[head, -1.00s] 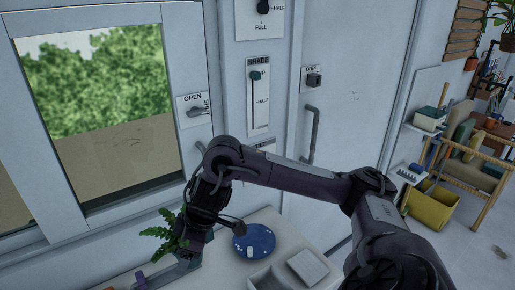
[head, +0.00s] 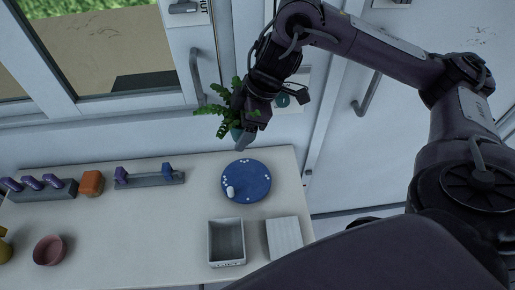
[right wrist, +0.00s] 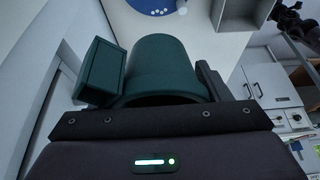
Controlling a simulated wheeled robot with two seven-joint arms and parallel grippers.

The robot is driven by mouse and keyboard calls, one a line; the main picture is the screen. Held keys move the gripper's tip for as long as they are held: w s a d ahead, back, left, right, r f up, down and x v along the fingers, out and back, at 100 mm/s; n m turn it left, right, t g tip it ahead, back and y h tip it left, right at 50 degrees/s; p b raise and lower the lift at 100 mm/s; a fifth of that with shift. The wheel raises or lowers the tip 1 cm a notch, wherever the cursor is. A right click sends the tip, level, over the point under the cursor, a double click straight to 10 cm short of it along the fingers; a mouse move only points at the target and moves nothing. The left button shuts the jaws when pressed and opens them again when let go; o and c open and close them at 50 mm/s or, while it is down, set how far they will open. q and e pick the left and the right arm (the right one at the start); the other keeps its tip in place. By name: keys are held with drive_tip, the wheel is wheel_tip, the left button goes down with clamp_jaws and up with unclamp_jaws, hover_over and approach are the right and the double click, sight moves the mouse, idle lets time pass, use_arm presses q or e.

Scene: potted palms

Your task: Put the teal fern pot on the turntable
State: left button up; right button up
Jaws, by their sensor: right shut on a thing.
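The teal fern pot (head: 236,131), with green fern fronds (head: 214,112), is held in my right gripper (head: 244,136), above the back of the bench. In the right wrist view the pot (right wrist: 158,62) fills the space between the two fingers. The blue turntable (head: 255,180) lies on the bench below and slightly right of the pot, with white dots and a small white piece near its front left edge. The turntable's edge also shows at the top of the right wrist view (right wrist: 150,5). The pot is apart from the turntable. My left gripper is out of view.
A grey open bin (head: 211,245) and a pale ribbed block (head: 285,238) stand in front of the turntable. The bench middle is clear.

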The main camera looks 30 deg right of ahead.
drive_tip(key=b, duration=0.3)
hover_over(239, 179)
drive_tip(key=d, duration=0.1)
wheel_tip(239, 179, down, 7)
drive_tip(key=f, duration=0.2)
drive_tip(key=f+b, duration=0.1)
drive_tip(key=f, duration=0.2)
drive_tip(key=s+f+b, duration=0.1)
drive_tip(key=f, duration=0.1)
drive_tip(key=shift+d+f, duration=0.2)
drive_tip(key=shift+f, duration=0.05)
drive_tip(key=shift+w+f+b, duration=0.15)
drive_tip(key=shift+f+b, duration=0.2)
drive_tip(key=shift+f, duration=0.25)
wheel_tip(239, 179, down, 3)
drive_tip(key=shift+f+b, duration=0.15)
drive_tip(key=shift+b, duration=0.5)
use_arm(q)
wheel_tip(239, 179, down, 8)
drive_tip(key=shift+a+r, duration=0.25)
use_arm(e)
drive_tip(key=shift+f, duration=0.15)
drive_tip(key=shift+f, duration=0.1)
drive_tip(key=o, duration=1.1)
drive_tip(key=shift+c, duration=0.2)
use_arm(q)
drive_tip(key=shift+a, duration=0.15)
